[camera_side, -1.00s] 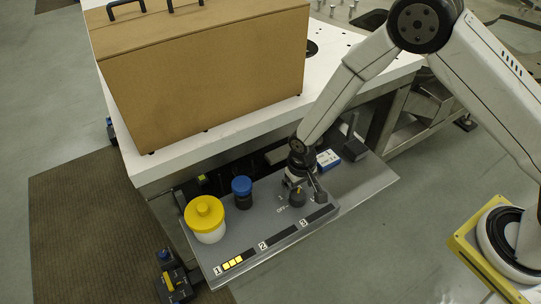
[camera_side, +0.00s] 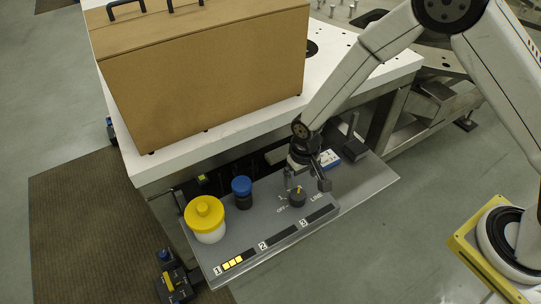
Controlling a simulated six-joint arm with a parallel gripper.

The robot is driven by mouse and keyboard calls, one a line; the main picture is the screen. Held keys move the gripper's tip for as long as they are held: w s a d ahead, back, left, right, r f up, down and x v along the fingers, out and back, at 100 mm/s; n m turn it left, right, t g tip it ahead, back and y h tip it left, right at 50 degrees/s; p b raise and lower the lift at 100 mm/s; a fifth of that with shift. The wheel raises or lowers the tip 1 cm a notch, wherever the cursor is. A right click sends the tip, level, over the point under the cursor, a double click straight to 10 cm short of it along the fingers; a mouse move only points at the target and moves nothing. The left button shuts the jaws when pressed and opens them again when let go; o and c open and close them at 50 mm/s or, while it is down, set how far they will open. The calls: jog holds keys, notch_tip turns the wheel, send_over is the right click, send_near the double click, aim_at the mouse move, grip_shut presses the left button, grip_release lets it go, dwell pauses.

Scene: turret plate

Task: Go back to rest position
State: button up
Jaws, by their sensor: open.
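My gripper (camera_side: 306,182) is open and empty. It hangs over the grey panel, with its two fingers spread around or just above the dark rotary knob (camera_side: 297,198). The knob has a yellow mark and stands by the printed words OFF and LINE. I cannot tell whether a finger touches it. The grey panel (camera_side: 350,198) carries slots numbered 1, 2 and 3; slot 1 shows yellow bars and the other two look dark.
A white jar with a yellow lid (camera_side: 205,215) and a dark jar with a blue lid (camera_side: 242,190) stand left on the panel. A blue-white box (camera_side: 329,160) and a dark block (camera_side: 355,148) sit behind my gripper. A large brown case (camera_side: 205,75) stands on the white table (camera_side: 135,165).

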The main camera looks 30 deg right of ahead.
jog(key=s+d+r+t, duration=0.2)
jog(key=s+d+r, duration=1)
jog(key=d+r, duration=0.2)
notch_tip(320, 180, up, 2)
jog(key=shift+d+r+t, duration=0.25)
jog(key=shift+d+t, duration=0.05)
jog(key=shift+d, duration=0.05)
